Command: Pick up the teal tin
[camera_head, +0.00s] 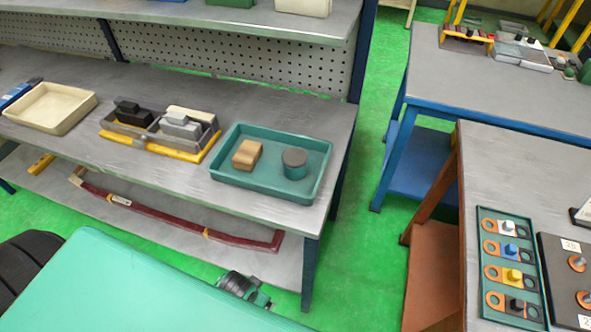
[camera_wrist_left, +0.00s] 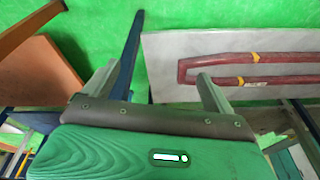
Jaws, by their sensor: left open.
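The teal tin (camera_head: 294,164) is a short round can with a dark grey lid. It stands upright in the right part of a teal tray (camera_head: 226,177) on the grey workbench, beside a tan block (camera_head: 247,154). My left gripper (camera_wrist_left: 155,72) shows in the left wrist view with its two fingers wide apart and nothing between them. It is clear of the tin, which is not in the wrist view. In the head view a small dark mechanism shows below the bench's front edge; I cannot tell its finger state there. My right gripper is not in view.
Left of the tray on the bench (camera_head: 150,160) are a divided bin (camera_head: 137,140) with dark and grey blocks and a cream tray (camera_head: 52,108). A shelf overhangs the back. A red bent bar (camera_head: 180,220) lies on the lower shelf. Green floor separates the right-hand tables.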

